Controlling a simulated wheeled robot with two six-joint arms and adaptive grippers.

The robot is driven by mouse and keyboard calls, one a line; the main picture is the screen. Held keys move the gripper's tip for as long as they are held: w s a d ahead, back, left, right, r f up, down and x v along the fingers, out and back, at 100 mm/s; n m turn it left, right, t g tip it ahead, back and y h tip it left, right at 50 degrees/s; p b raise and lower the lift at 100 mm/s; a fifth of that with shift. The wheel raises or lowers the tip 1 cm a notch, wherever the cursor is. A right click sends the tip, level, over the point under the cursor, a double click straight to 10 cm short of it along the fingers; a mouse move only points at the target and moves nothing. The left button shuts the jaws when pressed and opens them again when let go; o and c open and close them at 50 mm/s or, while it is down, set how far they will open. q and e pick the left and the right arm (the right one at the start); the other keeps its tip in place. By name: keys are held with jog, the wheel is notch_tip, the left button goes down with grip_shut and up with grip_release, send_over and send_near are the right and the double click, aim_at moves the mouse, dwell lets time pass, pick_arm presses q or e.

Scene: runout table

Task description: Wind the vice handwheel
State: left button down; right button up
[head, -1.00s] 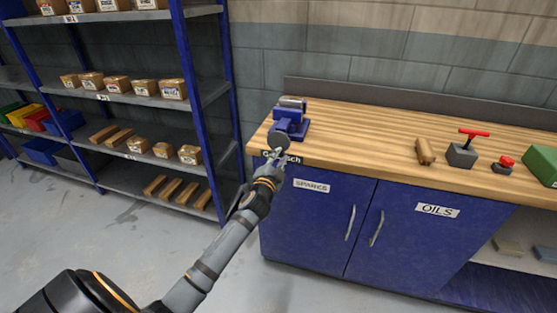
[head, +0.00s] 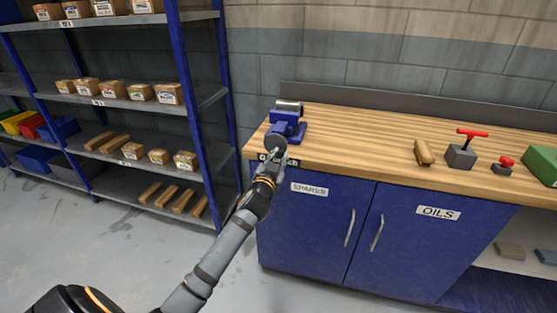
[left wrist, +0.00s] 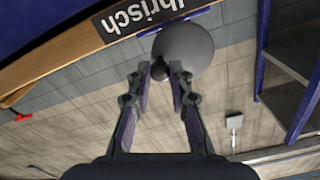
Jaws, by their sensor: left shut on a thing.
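The blue vice (head: 288,116) is on the left end of the wooden bench top. Its round grey handwheel (head: 275,142) faces the front edge of the bench; it also shows as a grey disc in the left wrist view (left wrist: 190,48). My left gripper (head: 272,156) is at the handwheel. In the left wrist view its two fingers (left wrist: 166,72) are closed in on a small dark knob (left wrist: 160,69) at the wheel's rim. The fingers and wrist hide part of the wheel in the head view. My right gripper is not in view.
The bench (head: 350,141) has blue doors below. On it are a wooden piece (head: 423,153), a grey block with a red T-handle (head: 461,155), a red-topped button (head: 503,166) and a green box (head: 543,165). Blue shelving (head: 180,100) stands close on the left.

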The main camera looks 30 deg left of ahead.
pick_arm(q)
jog(key=shift+r+n+b, duration=0.15)
jog(key=shift+n+b, duration=0.35)
jog(key=shift+n, duration=0.3)
jog(key=shift+r+n, duration=0.2)
jog(key=shift+n, duration=0.5)
jog(key=shift+r, duration=0.1)
jog(key=shift+r+n+b, duration=0.15)
jog(key=shift+n+b, duration=0.2)
jog(key=shift+n, duration=0.45)
jog(key=c, duration=1.3)
grip_release()
